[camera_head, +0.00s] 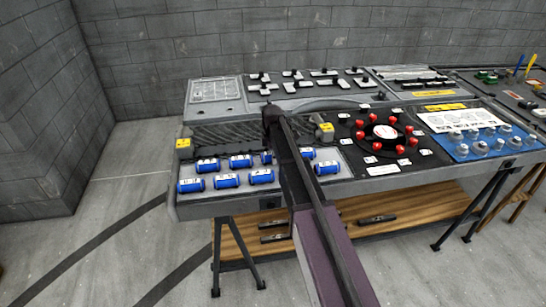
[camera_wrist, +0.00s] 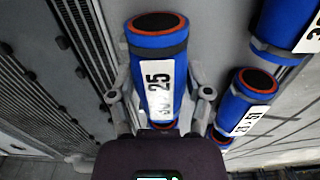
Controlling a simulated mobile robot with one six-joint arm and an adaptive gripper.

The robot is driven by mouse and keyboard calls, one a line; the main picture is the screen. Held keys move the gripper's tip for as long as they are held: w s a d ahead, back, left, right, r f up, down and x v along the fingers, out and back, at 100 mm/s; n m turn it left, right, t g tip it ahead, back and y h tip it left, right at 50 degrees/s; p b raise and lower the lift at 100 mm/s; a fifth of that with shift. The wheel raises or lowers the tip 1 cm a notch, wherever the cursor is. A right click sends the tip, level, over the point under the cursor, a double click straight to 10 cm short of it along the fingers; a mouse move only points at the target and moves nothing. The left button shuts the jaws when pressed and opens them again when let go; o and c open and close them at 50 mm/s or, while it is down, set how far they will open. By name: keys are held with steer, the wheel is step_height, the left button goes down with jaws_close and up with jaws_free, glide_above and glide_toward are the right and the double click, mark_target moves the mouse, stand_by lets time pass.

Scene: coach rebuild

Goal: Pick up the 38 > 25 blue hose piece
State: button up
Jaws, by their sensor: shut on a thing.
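A blue hose piece (camera_wrist: 145,41) with dark bands and an orange-rimmed end is between the fingers of my gripper (camera_wrist: 160,84) in the wrist view. Its white label reads 25; the rest of the label is hard to read. The fingers press on both sides of it, so my gripper is shut on it. In the head view my dark arm hides the gripper's hold. Several other blue hose pieces lie in rows on the left part of the bench, such as one at the front left (camera_head: 191,186).
Two blue pieces (camera_wrist: 241,100) (camera_wrist: 285,25) lie close on the right in the wrist view. A ribbed dark panel (camera_head: 240,135) lies behind the rows. A panel with red knobs (camera_head: 382,132) and a blue tray (camera_head: 485,141) are to the right.

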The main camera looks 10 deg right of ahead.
steer(key=shift+r+p, duration=4.45)
steer(key=shift+r, duration=0.2)
